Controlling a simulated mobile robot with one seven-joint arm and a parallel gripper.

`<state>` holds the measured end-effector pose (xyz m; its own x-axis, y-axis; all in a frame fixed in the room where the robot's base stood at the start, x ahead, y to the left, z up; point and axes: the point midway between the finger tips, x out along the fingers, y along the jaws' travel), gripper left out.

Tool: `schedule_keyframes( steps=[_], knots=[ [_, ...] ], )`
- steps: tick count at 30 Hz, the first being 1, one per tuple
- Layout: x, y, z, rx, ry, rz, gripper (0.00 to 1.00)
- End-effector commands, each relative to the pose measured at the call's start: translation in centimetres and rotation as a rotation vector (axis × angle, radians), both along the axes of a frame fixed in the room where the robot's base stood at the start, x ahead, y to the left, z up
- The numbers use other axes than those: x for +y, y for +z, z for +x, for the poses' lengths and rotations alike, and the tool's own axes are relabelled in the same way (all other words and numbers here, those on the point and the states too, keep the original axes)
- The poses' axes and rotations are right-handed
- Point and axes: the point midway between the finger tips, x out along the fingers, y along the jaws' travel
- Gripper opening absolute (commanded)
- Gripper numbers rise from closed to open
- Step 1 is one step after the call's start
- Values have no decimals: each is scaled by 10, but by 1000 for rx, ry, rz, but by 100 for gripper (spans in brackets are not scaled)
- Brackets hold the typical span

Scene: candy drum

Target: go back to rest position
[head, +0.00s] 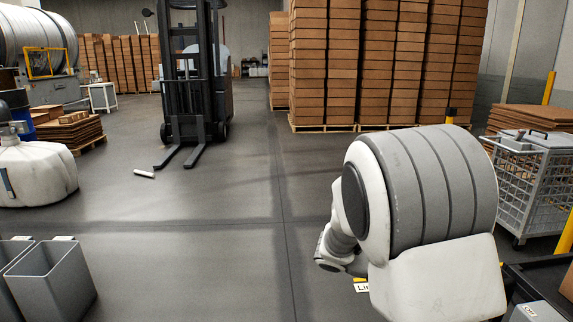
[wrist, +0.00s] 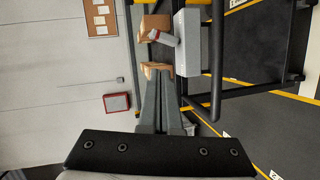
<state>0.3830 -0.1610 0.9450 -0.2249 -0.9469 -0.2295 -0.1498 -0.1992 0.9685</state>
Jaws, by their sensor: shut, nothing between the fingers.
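My gripper (wrist: 160,74) shows in the wrist view as two grey fingers rising from a black bracket, closed together with nothing held between them. The wrist view is turned sideways, with a pale wall at left and a dark floor at right. In the head view my own white and grey arm fills the lower right. The gripper itself cannot be made out there.
The head view shows a forklift (head: 188,85), stacked cartons (head: 385,60), a wire cart (head: 525,185), grey bins (head: 55,280) and open floor between.

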Motion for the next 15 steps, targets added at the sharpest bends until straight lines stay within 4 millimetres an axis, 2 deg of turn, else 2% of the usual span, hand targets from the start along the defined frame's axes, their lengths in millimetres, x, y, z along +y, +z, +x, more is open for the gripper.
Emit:
schedule_keyframes(
  steps=[1, 7, 15],
  knots=[
    [0, 16, -10, -4, -13, 65, 0],
    [12, 44, -50, -14, -29, 363, 0],
    [50, 88, -93, -92, 58, 752, 0]
  ],
)
